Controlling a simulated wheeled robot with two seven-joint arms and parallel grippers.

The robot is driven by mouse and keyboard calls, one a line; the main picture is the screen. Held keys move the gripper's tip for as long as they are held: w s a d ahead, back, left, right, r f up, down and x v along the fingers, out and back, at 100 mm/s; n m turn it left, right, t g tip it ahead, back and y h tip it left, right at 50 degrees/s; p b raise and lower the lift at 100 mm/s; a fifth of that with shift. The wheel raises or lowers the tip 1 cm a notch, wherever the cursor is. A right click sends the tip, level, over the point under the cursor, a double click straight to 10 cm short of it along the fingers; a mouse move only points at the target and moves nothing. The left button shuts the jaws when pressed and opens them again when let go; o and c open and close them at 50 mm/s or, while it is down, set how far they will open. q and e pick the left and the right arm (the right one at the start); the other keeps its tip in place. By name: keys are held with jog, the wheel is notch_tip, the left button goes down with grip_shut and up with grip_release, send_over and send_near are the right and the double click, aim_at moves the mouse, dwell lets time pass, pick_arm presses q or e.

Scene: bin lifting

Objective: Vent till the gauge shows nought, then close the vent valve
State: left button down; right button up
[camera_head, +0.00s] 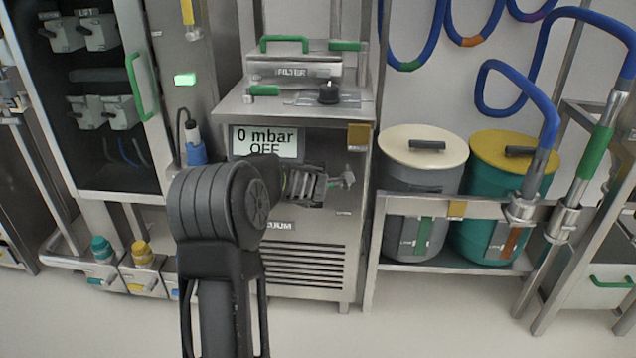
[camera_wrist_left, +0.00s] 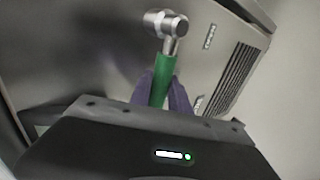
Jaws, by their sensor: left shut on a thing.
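The gauge display (camera_head: 265,143) on the steel vacuum unit reads "0 mbar" and "OFF". My left arm comes up from the bottom of the head view, and my left gripper (camera_head: 305,187) is at the unit's front below the display. The metal valve body (camera_head: 347,179) shows just right of the gripper. In the left wrist view the valve's fitting (camera_wrist_left: 165,23) is on the panel, with a green handle (camera_wrist_left: 160,80) pointing toward me. The left gripper (camera_wrist_left: 163,95) is shut on the green handle. My right gripper is not in view.
A filter box (camera_head: 293,68) and a black knob (camera_head: 328,92) are on top of the vacuum unit (camera_head: 345,230). Two lidded bins (camera_head: 408,190) (camera_head: 480,195) stand on a rack at right, with blue hoses (camera_head: 540,105) near them. An open cabinet (camera_head: 100,110) stands at left.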

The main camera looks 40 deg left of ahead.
pick_arm(q)
jog(key=c, duration=1.5)
grip_release()
jog(key=shift+r, duration=0.1)
jog(key=p+v, duration=0.2)
jog(key=v, duration=0.5)
jog(key=shift+s+d+r, duration=0.15)
jog(key=shift+s+d, duration=0.05)
jog(key=shift+d, duration=0.05)
